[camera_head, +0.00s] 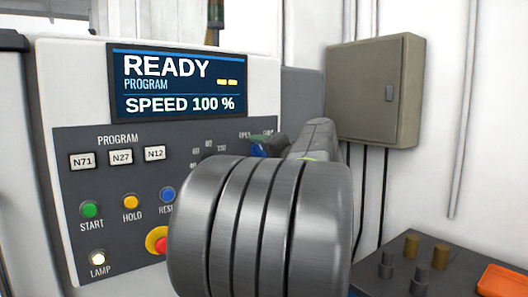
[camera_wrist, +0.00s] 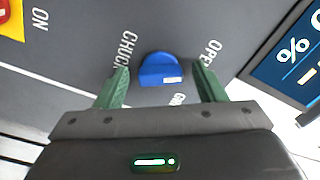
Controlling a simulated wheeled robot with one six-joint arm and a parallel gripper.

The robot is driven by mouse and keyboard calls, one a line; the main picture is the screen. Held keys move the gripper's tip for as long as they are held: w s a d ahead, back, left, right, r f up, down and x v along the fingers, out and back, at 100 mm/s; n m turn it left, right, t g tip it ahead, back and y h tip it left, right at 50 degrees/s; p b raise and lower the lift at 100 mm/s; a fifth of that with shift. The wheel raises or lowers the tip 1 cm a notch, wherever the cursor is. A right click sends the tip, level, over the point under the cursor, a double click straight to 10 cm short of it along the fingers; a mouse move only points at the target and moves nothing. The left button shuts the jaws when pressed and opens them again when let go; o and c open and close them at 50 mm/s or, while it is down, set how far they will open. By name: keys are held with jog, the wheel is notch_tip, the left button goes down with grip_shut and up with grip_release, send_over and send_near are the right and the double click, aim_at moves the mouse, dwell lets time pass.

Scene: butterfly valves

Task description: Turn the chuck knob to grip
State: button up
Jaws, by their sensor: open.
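The blue chuck knob (camera_wrist: 160,70) is on the dark panel in the wrist view, with a small white mark at its lower right edge. My gripper (camera_wrist: 160,66) is open, its two green fingers on either side of the knob with a visible gap at each side. The labels CHUCK and OPEN show nearby; another label below the knob is partly hidden by my gripper. In the head view the blue knob (camera_head: 257,150) is only partly visible beside my gripper, and my large grey arm link covers much of the panel below it.
A screen (camera_head: 177,84) reads READY, SPEED 100 %. The panel has a green START button (camera_head: 90,209), a yellow HOLD button (camera_head: 131,202), a LAMP button (camera_head: 98,258) and a red-and-yellow knob (camera_head: 157,241) beside my arm. A grey wall box (camera_head: 365,90) is at the right.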

jog(key=shift+c, duration=0.4)
jog(key=c, duration=0.9)
jog(key=shift+m, duration=0.3)
jog(key=m+p, duration=0.2)
jog(key=m, duration=0.3)
jog(key=shift+r+m, duration=0.1)
jog(key=shift+m, duration=0.2)
jog(key=m+p, duration=0.2)
jog(key=m, duration=0.2)
jog(key=shift+m+p, duration=0.7)
jog(key=shift+m, duration=0.1)
